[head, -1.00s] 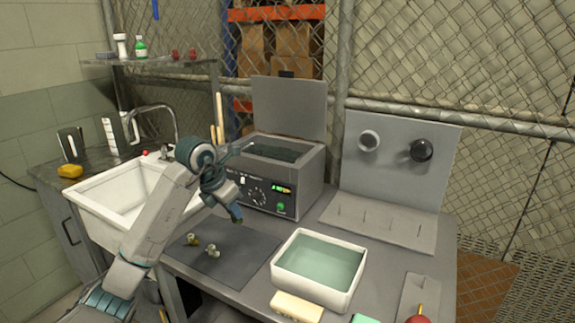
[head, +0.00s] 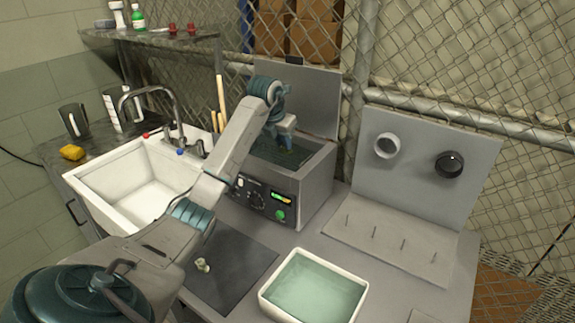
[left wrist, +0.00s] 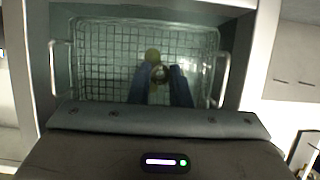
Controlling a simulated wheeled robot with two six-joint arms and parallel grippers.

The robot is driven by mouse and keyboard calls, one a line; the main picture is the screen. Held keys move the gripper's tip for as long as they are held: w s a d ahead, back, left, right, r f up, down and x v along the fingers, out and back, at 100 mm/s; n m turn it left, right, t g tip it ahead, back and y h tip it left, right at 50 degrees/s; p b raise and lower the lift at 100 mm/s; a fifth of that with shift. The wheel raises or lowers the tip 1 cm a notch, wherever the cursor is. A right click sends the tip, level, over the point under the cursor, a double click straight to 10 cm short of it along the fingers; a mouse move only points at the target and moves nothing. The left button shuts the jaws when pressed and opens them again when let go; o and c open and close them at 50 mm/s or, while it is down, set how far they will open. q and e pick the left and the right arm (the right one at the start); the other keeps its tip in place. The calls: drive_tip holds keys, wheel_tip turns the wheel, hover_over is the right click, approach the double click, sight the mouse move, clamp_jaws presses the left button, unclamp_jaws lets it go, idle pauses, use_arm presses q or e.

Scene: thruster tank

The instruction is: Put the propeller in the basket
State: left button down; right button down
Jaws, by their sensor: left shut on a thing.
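The wire mesh basket (left wrist: 110,60) sits inside the open tank of the cleaner (head: 312,182), with its two handles showing in the left wrist view. My left gripper (head: 284,128) is over the tank, pointing down. In the left wrist view my left gripper (left wrist: 163,80) is shut on a small round brass-coloured thing, the propeller (left wrist: 160,73), above or within the basket; the height is hard to tell. A second yellowish piece (left wrist: 152,55) shows just beyond it, apparently in the basket. My right gripper is not in view.
Another small brass piece (head: 203,265) lies on the dark mat (head: 240,262). A white tub of greenish liquid (head: 350,313) stands at the front. The sink (head: 95,200) is at left. The raised lid (head: 310,95) stands behind the tank, with a grey pegboard (head: 435,205) at right.

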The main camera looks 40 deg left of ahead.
use_arm(q)
drive_tip(key=f, duration=0.2)
drive_tip(key=s+f+p, duration=0.1)
drive_tip(key=shift+f, duration=0.35)
drive_tip(key=f, duration=0.1)
drive_tip(key=f+p, duration=0.1)
drive_tip(key=f, duration=0.2)
drive_tip(key=shift+w+d+p, duration=0.1)
drive_tip(key=shift+w+p, duration=0.15)
drive_tip(key=shift+p, duration=0.05)
drive_tip(key=shift+f, duration=0.25)
drive_tip(key=shift+s, duration=0.1)
drive_tip(key=shift+f, duration=0.1)
drive_tip(key=shift+f, duration=0.15)
drive_tip(key=c, duration=1.3)
unclamp_jaws()
drive_tip(key=shift+c, duration=0.2)
